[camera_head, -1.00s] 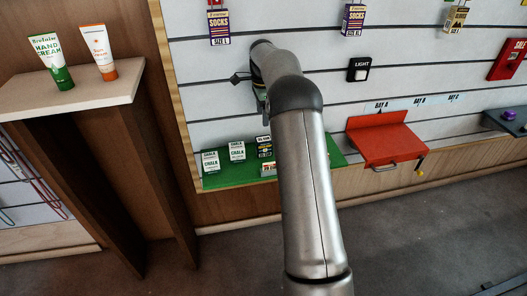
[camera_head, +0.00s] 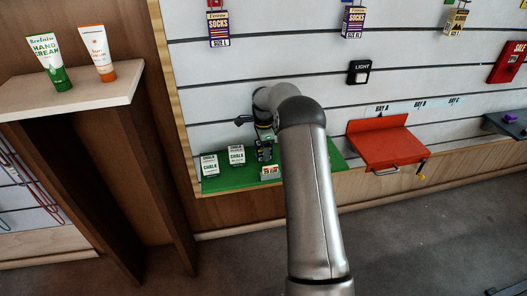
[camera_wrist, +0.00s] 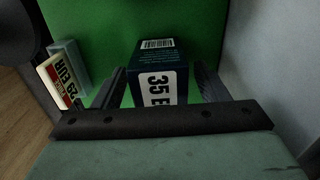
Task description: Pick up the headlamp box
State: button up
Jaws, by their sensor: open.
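A dark box with a white "35 E…" price label (camera_wrist: 158,85) stands on the green shelf, seen close up in the wrist view. It appears to be the headlamp box, but its name is not readable here. My gripper (camera_wrist: 163,78) is open, with one finger on each side of this box. I cannot tell whether the fingers touch it. In the head view my gripper (camera_head: 264,148) is low over the green shelf (camera_head: 225,181), and it and my arm hide most of the box.
Two white chalk boxes (camera_head: 209,165) (camera_head: 237,156) stand left of my gripper. A small pale box (camera_head: 270,172) sits in front, and a box labelled "29 EUR" (camera_wrist: 60,82) shows in the wrist view. The slatted wall (camera_head: 220,85) rises behind. A red tray (camera_head: 388,152) is to the right.

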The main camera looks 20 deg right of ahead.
jog(key=shift+a+f, duration=0.1)
jog(key=shift+f, duration=0.55)
jog(key=c, duration=1.1)
jog(key=shift+r, duration=0.2)
